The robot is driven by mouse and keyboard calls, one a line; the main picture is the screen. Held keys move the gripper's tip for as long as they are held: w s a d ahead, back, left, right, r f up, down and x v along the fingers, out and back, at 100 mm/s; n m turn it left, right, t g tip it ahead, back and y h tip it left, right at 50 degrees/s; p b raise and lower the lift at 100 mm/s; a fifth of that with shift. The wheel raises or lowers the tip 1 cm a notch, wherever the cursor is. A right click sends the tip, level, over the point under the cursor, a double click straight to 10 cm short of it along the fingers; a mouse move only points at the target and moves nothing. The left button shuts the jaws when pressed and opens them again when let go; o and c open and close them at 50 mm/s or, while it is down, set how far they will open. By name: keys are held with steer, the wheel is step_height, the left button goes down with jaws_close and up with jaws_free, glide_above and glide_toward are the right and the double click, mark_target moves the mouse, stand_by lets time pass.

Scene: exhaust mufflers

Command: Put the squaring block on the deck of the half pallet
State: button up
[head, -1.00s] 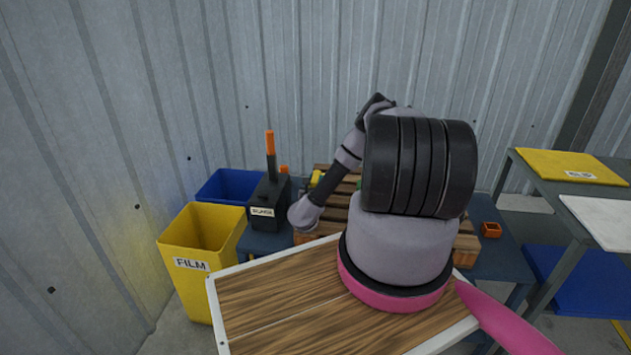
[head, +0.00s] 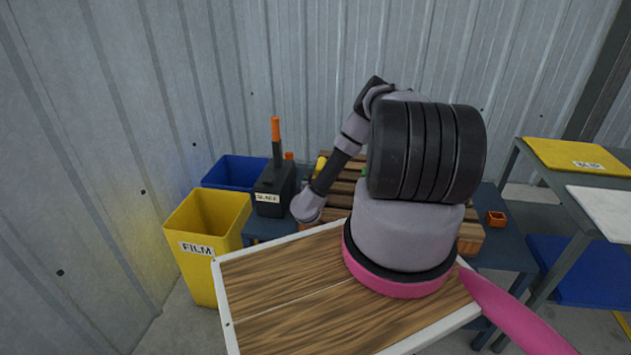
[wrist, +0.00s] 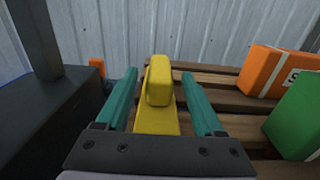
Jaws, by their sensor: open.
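A yellow L-shaped block, seemingly the squaring block (wrist: 160,85), has an upright end and a flat part running toward the camera in the wrist view. My gripper (wrist: 158,75) is open, with one teal finger on each side of the block and gaps visible. The block shows small at the left edge of the half pallet in the head view (head: 320,166). The half pallet's wooden slats (wrist: 215,88) lie behind and right of the block. I cannot tell whether the block rests on a slat. In the head view my arm hides the fingers and much of the pallet.
An orange box (wrist: 272,70) and a green box (wrist: 298,118) stand on the pallet's right. A black container with an orange-topped post (head: 272,190) stands left. A yellow FILM bin (head: 205,240) and blue bin (head: 232,172) are further left. A small orange tray (head: 496,218) lies right.

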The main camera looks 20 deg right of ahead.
steer(key=v, duration=0.7)
steer(key=shift+s+a, duration=0.2)
steer(key=shift+a, duration=0.1)
steer(key=shift+s+a, duration=0.25)
steer(key=shift+s, duration=0.35)
